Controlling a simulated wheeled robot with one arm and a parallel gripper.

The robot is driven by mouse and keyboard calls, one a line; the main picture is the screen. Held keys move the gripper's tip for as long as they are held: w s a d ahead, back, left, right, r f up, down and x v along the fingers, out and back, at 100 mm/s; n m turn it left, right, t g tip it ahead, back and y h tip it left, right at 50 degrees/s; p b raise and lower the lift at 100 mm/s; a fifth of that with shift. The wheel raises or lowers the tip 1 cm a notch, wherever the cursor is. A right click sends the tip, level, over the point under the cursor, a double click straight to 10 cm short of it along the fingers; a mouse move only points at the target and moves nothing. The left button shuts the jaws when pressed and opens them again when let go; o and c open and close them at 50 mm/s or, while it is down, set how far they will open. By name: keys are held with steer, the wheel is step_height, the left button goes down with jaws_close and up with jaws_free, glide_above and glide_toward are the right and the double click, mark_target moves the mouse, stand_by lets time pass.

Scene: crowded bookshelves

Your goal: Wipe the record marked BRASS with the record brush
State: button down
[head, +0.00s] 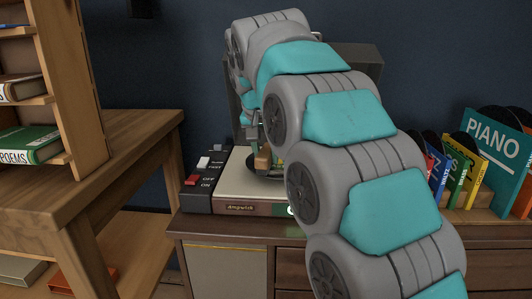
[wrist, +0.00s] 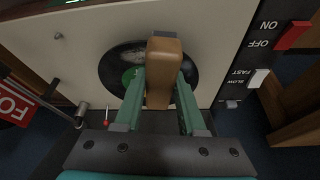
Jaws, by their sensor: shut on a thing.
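A black record (wrist: 115,62) with a green label lies on the turntable (wrist: 215,35); its edge also shows in the head view (head: 252,166). No name can be read on it, so I cannot tell if it is BRASS. My gripper (wrist: 161,78) is shut on the wooden record brush (wrist: 165,52), with one green finger on each side. The brush is over the record and hides part of the disc and label. I cannot tell if its underside touches the record. In the head view the brush (head: 262,158) shows small beside my arm, which hides much of the turntable.
A tone arm (wrist: 68,108) lies left in the wrist view. A red ON/OFF switch (wrist: 292,36) and a white FAST/SLOW switch (wrist: 259,78) sit on the turntable's side. Sleeves, including PIANO (head: 494,140), stand right. A wooden bookshelf (head: 70,85) stands left.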

mark_target(267, 147)
steer(key=shift+f+b, duration=0.45)
steer(key=shift+f, duration=0.35)
steer(key=shift+d, duration=0.15)
steer(key=shift+s+d, duration=0.15)
steer(key=shift+d, duration=0.9)
steer(key=shift+s+d, duration=0.2)
steer(key=shift+d, duration=0.85)
steer(key=shift+s+d, duration=0.15)
steer(key=shift+d, duration=0.9)
steer(key=shift+w+a, duration=0.15)
steer(key=shift+a, duration=0.95)
steer(key=shift+w+a, duration=0.2)
steer(key=shift+a, duration=0.9)
steer(key=shift+w+a, duration=0.15)
steer(key=shift+a, duration=0.95)
steer(key=shift+r+p, duration=1.85)
steer(key=shift+r, duration=1.15)
